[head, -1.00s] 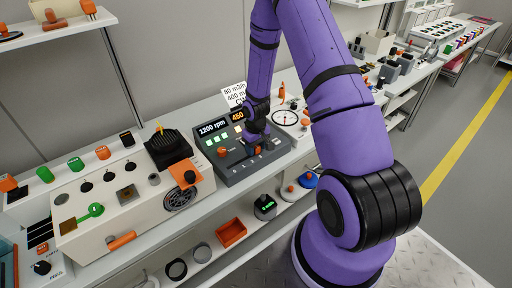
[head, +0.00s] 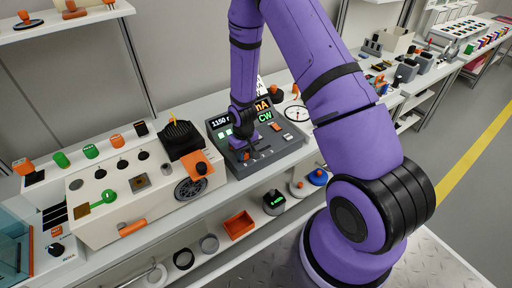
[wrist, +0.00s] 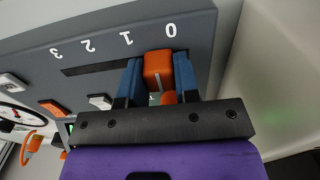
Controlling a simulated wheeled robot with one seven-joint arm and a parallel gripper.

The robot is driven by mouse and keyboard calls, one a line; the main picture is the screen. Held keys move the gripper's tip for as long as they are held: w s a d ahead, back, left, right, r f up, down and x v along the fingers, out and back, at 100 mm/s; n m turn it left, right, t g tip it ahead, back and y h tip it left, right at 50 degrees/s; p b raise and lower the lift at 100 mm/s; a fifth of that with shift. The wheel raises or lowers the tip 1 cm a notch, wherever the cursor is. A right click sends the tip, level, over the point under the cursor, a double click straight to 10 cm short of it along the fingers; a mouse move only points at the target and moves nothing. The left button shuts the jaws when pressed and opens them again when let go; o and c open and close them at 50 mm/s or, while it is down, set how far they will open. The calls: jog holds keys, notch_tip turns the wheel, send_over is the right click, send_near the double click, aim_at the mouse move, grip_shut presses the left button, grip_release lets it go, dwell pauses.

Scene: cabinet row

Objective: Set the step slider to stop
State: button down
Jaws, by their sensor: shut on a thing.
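The step slider's orange knob (wrist: 158,70) stands in a dark slot (wrist: 95,69) marked 0, 1, 2 and 3, upside down in the wrist view. The knob is between the 1 and the 0, nearer the 0. I see no word "stop" by the slot. My gripper (wrist: 157,80) is shut on the knob, one blue finger on each side. In the head view my gripper (head: 246,156) is at the left part of the grey control panel (head: 285,151); it largely hides the knob there.
The panel's display (head: 220,122) reads 1150, partly hidden by my arm. A cream box (head: 100,228) with switches stands left of the panel, and a round gauge (head: 296,113) is behind right. An orange bin (head: 239,225) sits on the shelf below.

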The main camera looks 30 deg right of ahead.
jog(key=shift+a, duration=0.95)
jog(key=c, duration=0.8)
grip_release()
jog(key=shift+a, duration=0.1)
jog(key=shift+c, duration=0.2)
jog(key=shift+r, duration=0.55)
notch_tip(320, 180, up, 10)
jog(key=shift+f, duration=0.15)
